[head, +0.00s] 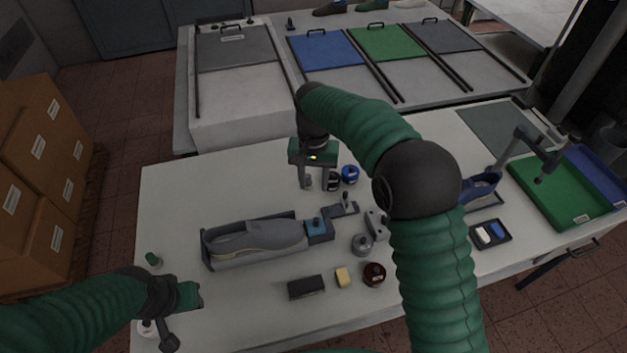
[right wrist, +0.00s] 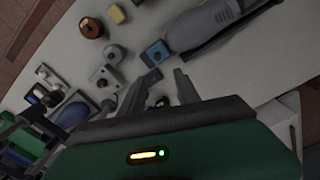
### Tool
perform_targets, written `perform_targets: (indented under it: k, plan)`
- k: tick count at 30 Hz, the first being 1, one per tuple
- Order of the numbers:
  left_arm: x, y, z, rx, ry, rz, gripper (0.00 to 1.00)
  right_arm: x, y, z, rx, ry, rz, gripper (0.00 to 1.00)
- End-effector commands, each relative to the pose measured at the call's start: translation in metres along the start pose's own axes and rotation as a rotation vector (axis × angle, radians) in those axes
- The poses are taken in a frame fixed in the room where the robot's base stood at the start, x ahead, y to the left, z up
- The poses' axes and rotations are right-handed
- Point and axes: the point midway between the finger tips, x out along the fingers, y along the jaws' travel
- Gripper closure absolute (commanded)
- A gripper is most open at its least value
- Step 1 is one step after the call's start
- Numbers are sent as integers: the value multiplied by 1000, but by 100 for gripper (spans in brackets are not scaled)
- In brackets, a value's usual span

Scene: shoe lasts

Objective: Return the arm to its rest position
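My right gripper (head: 314,186) hangs over the far middle of the white table at the end of my green arm. Its two fingers are apart with nothing between them; the gap also shows in the right wrist view (right wrist: 163,88). My left gripper (head: 190,296) is low at the left, over the table's near left part. Its fingers do not show clearly. A grey shoe last (head: 258,238) lies in a grey cradle (head: 213,258) with a blue block (head: 318,226) at its right end, nearer than my right gripper. The cradle's blue block also shows in the right wrist view (right wrist: 156,53).
A blue-lidded jar (head: 350,173) and a dark jar (head: 333,181) stand beside my right gripper. A brown jar (head: 374,274), yellow block (head: 342,277) and black block (head: 306,287) lie near the front. A green tray (head: 590,215) is at the right. The table's far left is clear.

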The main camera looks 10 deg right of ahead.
Motion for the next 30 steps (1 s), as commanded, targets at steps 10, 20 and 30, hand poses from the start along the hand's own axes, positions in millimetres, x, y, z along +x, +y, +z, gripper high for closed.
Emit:
perform_targets:
  k: [10,20,30]
  plan:
    - [6,0,1,0,0,0,64,6,8,8,-24,14,-5,61]
    - [42,0,10,0,0,0,64,70,101,124,-263,166,-41,61]
    - [48,0,11,0,0,0,64,98,137,185,-359,232,-41,61]
